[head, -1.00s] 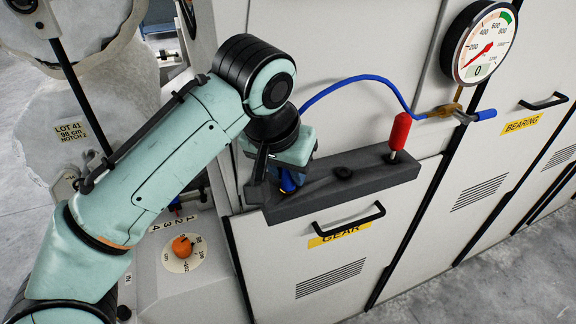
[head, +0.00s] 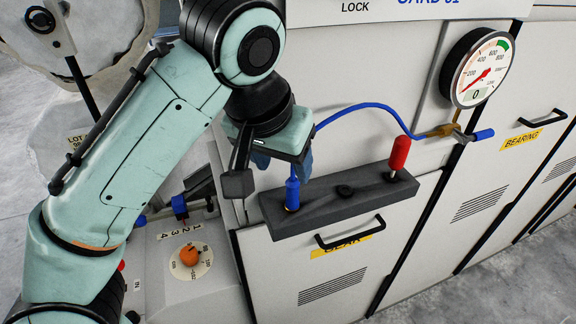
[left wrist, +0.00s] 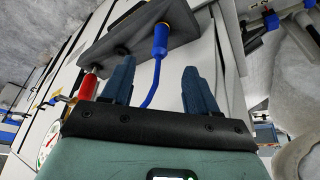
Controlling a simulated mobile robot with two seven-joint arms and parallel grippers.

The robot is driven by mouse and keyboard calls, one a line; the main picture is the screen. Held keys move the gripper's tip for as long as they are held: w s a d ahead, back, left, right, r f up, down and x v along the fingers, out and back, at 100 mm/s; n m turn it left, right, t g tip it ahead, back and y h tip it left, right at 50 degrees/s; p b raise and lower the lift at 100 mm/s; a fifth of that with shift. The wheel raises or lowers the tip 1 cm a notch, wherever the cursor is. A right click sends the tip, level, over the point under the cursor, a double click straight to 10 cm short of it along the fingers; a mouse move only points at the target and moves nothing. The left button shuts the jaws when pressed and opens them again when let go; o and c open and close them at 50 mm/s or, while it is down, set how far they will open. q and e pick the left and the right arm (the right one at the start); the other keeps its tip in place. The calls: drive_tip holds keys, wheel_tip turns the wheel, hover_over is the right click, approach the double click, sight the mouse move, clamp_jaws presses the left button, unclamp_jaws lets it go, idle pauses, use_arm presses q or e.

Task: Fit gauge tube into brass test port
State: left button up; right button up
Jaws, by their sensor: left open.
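The gauge tube's blue end piece (head: 292,193) stands upright at the left end of the dark grey holder (head: 325,207). In the left wrist view the end piece (left wrist: 160,40) shows just beyond the fingertips, with the thin blue tube running from it between the fingers. The tube (head: 375,106) arches right to a brass fitting (head: 440,131) below the dial gauge (head: 481,68). I cannot tell whether this fitting is the test port. My left gripper (head: 284,168) is open above the end piece, apart from it; its spread fingers also show in the left wrist view (left wrist: 158,66). My right gripper is not in view.
A red-handled tool (head: 399,154) stands at the holder's right end. A drawer handle (head: 350,233) projects below. An orange knob (head: 189,255) on a numbered dial and a blue fitting (head: 179,206) lie left. Grey floor (head: 490,275) is clear at lower right.

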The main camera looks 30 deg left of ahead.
use_arm(q)
drive_tip(key=p+v, duration=0.1)
drive_tip(key=v, duration=0.2)
drive_tip(key=shift+r, duration=0.2)
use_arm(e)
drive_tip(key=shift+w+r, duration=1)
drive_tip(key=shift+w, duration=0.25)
use_arm(q)
drive_tip(key=shift+s, duration=0.15)
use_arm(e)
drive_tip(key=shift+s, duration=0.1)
